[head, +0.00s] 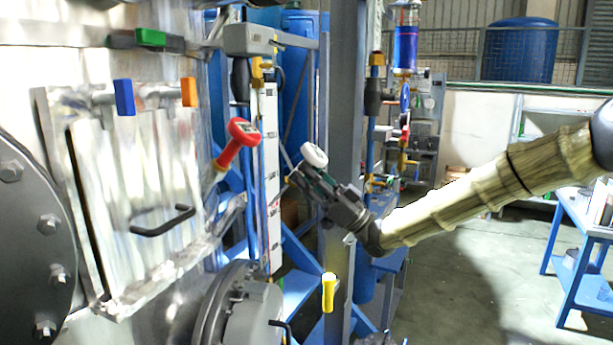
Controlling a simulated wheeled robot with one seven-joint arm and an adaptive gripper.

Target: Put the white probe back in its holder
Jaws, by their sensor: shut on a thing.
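The white probe (314,155) has a round white head and shows near the middle of the head view. My gripper (318,177) is shut on it just below the head, in front of the blue-grey column. A thin pale stem seems to run from the probe toward the left. The probe is in the air, apart from the steel vessel. A yellow tube-like piece (328,292) stands upright lower down, below my gripper. I cannot tell whether it is the holder. No other empty holder is clear to see.
A blue-grey column (345,100) stands right behind my gripper. Pipes and a blue-filled glass vessel (405,45) are beyond.

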